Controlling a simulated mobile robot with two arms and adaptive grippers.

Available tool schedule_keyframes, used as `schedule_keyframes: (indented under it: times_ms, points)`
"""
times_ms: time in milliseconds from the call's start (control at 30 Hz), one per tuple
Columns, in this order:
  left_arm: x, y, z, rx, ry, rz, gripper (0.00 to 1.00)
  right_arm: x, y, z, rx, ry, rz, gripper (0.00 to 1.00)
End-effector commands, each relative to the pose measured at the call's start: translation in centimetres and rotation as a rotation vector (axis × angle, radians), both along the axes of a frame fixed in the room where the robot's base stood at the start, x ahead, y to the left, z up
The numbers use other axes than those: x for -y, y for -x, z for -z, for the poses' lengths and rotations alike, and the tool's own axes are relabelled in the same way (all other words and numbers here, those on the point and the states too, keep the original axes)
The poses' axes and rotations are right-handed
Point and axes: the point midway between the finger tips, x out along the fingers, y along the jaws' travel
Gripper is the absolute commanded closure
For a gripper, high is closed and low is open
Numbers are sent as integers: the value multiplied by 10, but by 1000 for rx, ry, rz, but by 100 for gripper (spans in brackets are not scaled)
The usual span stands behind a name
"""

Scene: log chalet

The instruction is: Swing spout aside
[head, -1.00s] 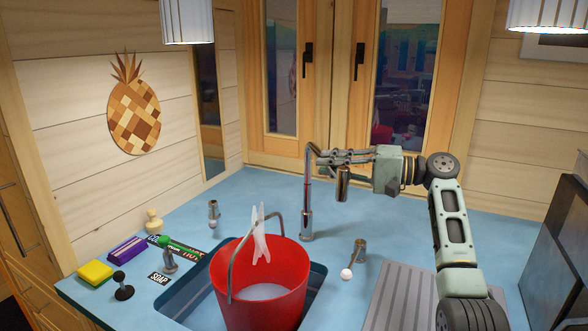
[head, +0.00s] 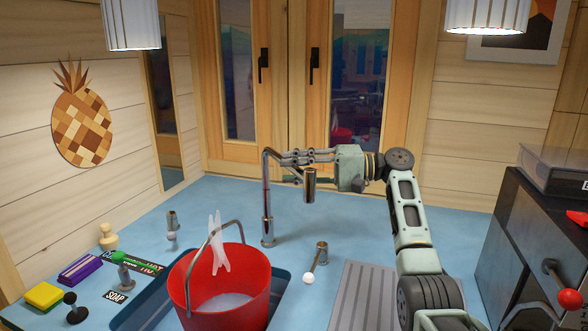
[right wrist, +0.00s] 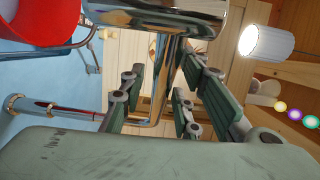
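The chrome tap has an upright column (head: 267,200) behind the sink. Its spout (head: 309,186) reaches to the right and ends in a downward nozzle over the blue counter, clear of the bucket. My right gripper (head: 290,165) comes in from the right at the spout's height. In the right wrist view its green fingers (right wrist: 160,105) stand on both sides of the chrome spout pipe (right wrist: 163,75), with visible gaps, so it looks open around the pipe. Contact with a finger cannot be told. My left gripper is not in view.
Tap levers (head: 321,252) flank the column. A sponge (head: 43,295) and brush lie left. A ribbed drainer (head: 352,295) and dark appliance (head: 520,250) are right.

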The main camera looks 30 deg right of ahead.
Motion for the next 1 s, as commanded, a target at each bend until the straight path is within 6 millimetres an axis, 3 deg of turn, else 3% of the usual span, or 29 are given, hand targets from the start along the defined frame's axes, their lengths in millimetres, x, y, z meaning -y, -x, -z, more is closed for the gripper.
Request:
schedule_keyframes:
  times_ms: [433, 800, 1000]
  points:
    - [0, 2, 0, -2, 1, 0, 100, 8, 5, -1, 4, 0, 0, 64]
    - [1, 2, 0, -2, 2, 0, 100, 71, 45, -4, 2, 0, 4, 64]
    - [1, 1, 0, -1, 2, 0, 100, 93, 61, -5, 2, 0, 1, 64]
